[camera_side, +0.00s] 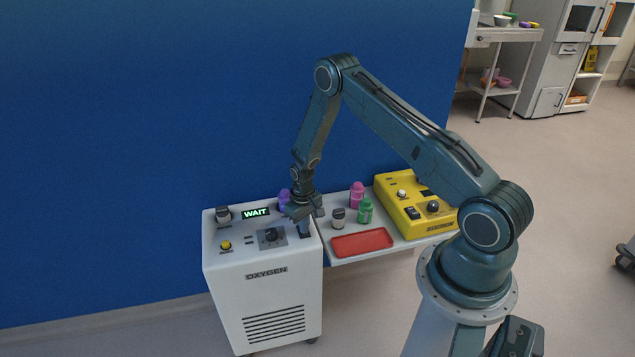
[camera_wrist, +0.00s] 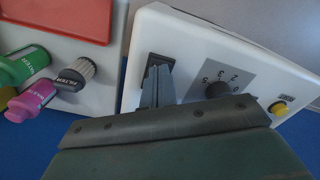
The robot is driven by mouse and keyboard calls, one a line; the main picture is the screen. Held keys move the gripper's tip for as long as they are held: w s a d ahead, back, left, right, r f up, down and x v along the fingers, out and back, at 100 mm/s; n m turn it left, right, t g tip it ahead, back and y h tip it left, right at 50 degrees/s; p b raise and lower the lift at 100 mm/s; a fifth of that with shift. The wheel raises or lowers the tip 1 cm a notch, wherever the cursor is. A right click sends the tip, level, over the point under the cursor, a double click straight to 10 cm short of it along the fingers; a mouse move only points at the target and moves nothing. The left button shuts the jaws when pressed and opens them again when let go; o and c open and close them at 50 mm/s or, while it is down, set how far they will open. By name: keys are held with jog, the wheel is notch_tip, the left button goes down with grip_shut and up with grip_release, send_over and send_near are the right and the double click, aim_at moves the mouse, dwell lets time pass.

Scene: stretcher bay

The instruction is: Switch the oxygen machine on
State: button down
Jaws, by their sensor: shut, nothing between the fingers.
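The white oxygen machine (camera_side: 265,295) stands at the left with "OXYGEN" on its front. Its lit display (camera_side: 256,212) reads "WAIT". A dark dial (camera_side: 271,235) on its top also shows in the wrist view (camera_wrist: 216,90), with numbers around it. A yellow button (camera_side: 225,245) sits near its front left and shows in the wrist view (camera_wrist: 279,108). My gripper (camera_side: 304,234) is shut and empty, pointing down over the machine's right end. In the wrist view its fingertips (camera_wrist: 157,72) are at a black switch (camera_wrist: 160,60), partly covering it; I cannot tell whether they touch or how the switch is set.
Right of the machine, a white shelf holds a red tray (camera_side: 362,243), a filter (camera_side: 338,217), a green bottle (camera_side: 365,211) and a pink bottle (camera_side: 356,194). A yellow device (camera_side: 405,220) stands further right. A purple object (camera_side: 284,199) is behind my gripper. A blue wall stands behind.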

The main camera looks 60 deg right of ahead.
notch_tip(320, 180, up, 7)
dwell(1.1)
jog(key=s+a+r+t, duration=0.1)
jog(key=s+a+r, duration=0.15)
jog(key=r, duration=0.75)
jog(key=s+a+r+n+t, duration=0.1)
jog(key=a+r, duration=0.3)
jog(key=r, duration=0.5)
jog(key=s+a+r+t, duration=0.1)
jog(key=s+a+r, duration=0.15)
jog(key=r, duration=0.75)
jog(key=s+a+r+t, duration=0.1)
jog(key=s+a+r, duration=0.1)
jog(key=s, duration=0.4)
jog(key=s+a+r+n, duration=0.1)
jog(key=s+a+r, duration=0.2)
jog(key=s, duration=0.4)
jog(key=s+a+r+n+t, duration=0.1)
jog(key=s+a+r, duration=0.1)
jog(key=s+r, duration=0.3)
jog(key=shift+s+a+t, duration=0.3)
jog(key=shift+s, duration=0.9)
